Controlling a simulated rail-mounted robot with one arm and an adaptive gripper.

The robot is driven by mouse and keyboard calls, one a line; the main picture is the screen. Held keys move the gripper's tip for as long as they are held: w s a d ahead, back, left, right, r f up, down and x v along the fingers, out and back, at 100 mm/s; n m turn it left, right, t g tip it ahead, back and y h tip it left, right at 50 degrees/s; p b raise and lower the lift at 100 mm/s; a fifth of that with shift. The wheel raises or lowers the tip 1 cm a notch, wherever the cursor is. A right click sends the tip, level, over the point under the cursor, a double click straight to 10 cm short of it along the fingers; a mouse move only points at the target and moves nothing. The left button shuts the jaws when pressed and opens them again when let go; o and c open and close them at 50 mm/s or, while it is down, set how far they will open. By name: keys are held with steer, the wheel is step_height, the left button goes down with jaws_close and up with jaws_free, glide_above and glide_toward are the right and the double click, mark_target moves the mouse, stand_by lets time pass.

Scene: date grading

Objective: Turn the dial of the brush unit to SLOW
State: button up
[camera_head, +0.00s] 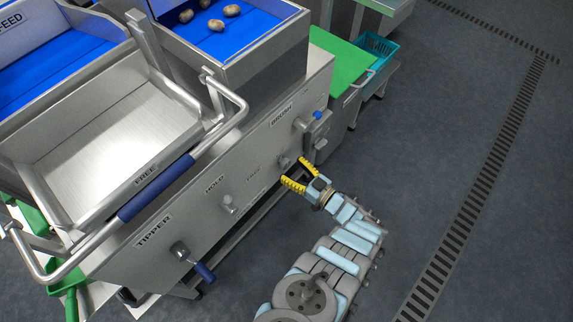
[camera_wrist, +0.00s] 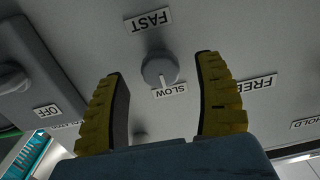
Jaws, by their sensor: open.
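The brush unit's dial (camera_wrist: 158,70) is a round grey knob on the steel panel, between a FAST label (camera_wrist: 148,21) and a SLOW label (camera_wrist: 170,90) in the wrist view. A pale mark at its lower edge appears to face SLOW. My gripper (camera_wrist: 161,78) is open, with one yellow finger on either side of the dial and visible gaps to both. In the head view my gripper (camera_head: 293,169) is at the panel under the BRUSH label (camera_head: 282,116). The dial (camera_head: 284,162) shows small just beyond the fingertips.
Another knob (camera_wrist: 13,78) near an OFF label is at the wrist view's left. On the head view's panel are a blue-tipped switch (camera_head: 317,115), a small knob (camera_head: 228,203) and a blue-handled TIPPER lever (camera_head: 203,271). Open floor (camera_head: 430,150) lies to the right.

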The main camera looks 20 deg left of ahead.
steer(key=v, duration=0.8)
steer(key=shift+s+d, duration=0.15)
steer(key=shift+d, duration=0.2)
